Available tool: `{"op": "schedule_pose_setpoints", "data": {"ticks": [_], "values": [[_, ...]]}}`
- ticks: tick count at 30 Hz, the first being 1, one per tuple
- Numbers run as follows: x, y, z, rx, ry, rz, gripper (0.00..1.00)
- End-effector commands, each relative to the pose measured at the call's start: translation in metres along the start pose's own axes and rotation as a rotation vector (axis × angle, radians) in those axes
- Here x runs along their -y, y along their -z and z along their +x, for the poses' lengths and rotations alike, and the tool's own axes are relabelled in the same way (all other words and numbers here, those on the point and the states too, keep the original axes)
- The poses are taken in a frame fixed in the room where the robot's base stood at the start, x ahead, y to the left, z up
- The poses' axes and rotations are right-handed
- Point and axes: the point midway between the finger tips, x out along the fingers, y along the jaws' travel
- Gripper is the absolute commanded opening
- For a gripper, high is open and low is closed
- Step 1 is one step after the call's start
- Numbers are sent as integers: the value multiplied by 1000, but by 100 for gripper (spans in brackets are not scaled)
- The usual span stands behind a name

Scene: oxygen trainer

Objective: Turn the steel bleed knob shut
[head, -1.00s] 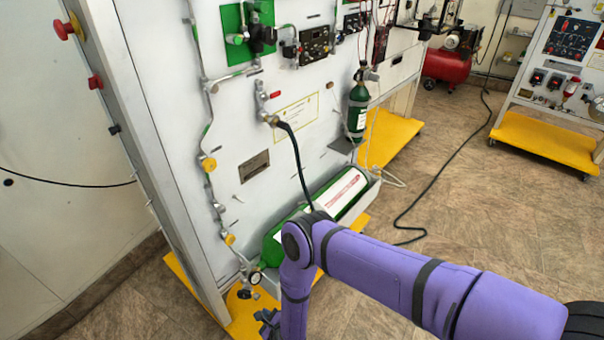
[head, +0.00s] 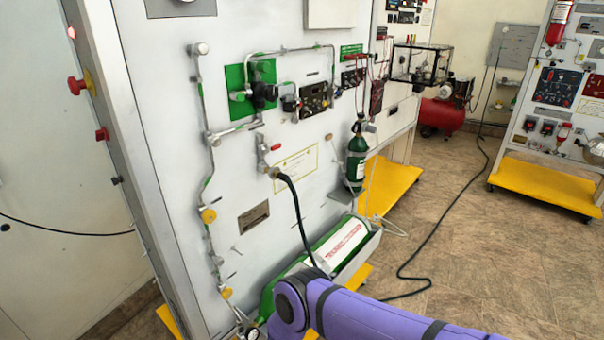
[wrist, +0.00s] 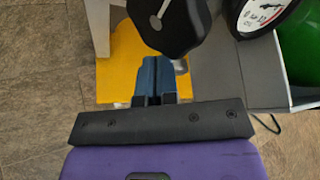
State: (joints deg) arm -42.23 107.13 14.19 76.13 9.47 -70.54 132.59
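My gripper (wrist: 156,80) shows in the wrist view with its two blue fingers together, only a thin dark line between them. Their tips reach under a black rounded knob (wrist: 172,25), which partly hides them. A small steel piece (wrist: 181,66) shows just right of the fingers; I cannot tell whether it is the bleed knob or whether they touch. A round gauge (wrist: 262,12) is at the upper right. In the head view a pale metal knob (head: 200,48) tops the pipe on the white panel. My gripper is outside the head view.
The green cylinder (wrist: 300,45) lies close right of the gauge; it also shows in the head view (head: 322,252). A yellow base plate (wrist: 118,65) is below the fingers. A black hose (head: 296,205) hangs from the panel. Open floor (head: 480,255) lies to the right.

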Motion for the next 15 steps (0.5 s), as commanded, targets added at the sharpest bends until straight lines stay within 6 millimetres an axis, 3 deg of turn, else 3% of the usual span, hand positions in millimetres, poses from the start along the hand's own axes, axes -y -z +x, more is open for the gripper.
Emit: {"op": "schedule_pose_setpoints", "data": {"ticks": [15], "values": [[6,-4,5,9,9,2,0]]}}
